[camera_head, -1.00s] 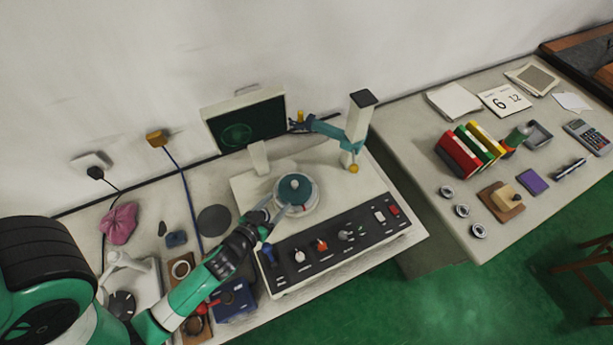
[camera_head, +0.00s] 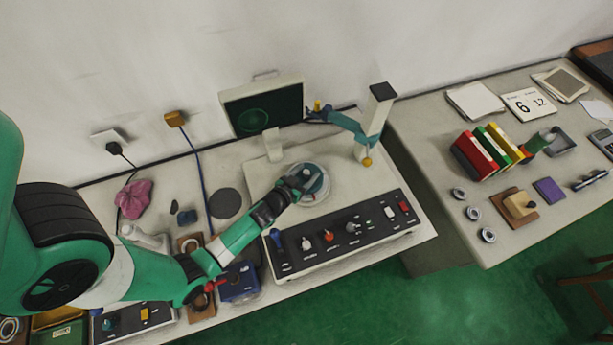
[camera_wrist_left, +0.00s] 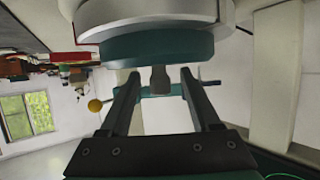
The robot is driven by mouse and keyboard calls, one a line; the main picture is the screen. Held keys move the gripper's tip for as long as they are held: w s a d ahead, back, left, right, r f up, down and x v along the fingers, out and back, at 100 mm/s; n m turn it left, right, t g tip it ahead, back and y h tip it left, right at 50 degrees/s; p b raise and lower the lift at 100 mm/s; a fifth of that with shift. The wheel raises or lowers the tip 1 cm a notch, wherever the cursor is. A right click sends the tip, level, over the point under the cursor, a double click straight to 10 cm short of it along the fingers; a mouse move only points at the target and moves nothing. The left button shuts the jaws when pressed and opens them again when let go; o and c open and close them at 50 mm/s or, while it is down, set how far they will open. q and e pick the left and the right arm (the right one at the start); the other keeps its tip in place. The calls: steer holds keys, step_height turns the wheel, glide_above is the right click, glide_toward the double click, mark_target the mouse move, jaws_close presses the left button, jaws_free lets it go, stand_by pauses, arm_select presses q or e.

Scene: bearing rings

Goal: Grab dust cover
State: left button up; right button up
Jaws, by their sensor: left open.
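The dust cover appears to be the teal round cap (camera_head: 316,184) on the pale round spindle base (camera_head: 314,199) of the bench instrument. In the left wrist view the teal cap (camera_wrist_left: 155,46) shows its small grey knob (camera_wrist_left: 159,79). My left gripper (camera_head: 300,180) reaches over the cap and hides part of it in the head view. In the wrist view my left gripper (camera_wrist_left: 160,75) is open, with one finger on each side of the knob and gaps between. My right gripper is not in view.
The instrument has a screen (camera_head: 262,107), a teal jointed arm (camera_head: 348,124) on a post close behind the cap, and a black control panel (camera_head: 342,236) in front. A dark disc (camera_head: 225,203) lies to the left. A side table (camera_head: 437,124) stands to the right.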

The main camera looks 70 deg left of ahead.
mark_target(306, 172)
arm_select(q)
jaws_close()
stand_by(0.4)
steer(key=shift+r+p, duration=0.4)
steer(key=shift+r, duration=0.15)
step_height(306, 172, up, 3)
steer(key=shift+f+p, duration=0.15)
steer(key=shift+p, duration=0.65)
steer(key=s+d+r, duration=0.5)
steer(key=d+r, duration=0.4)
steer(key=d, duration=0.4)
steer(key=shift+s+r, duration=0.15)
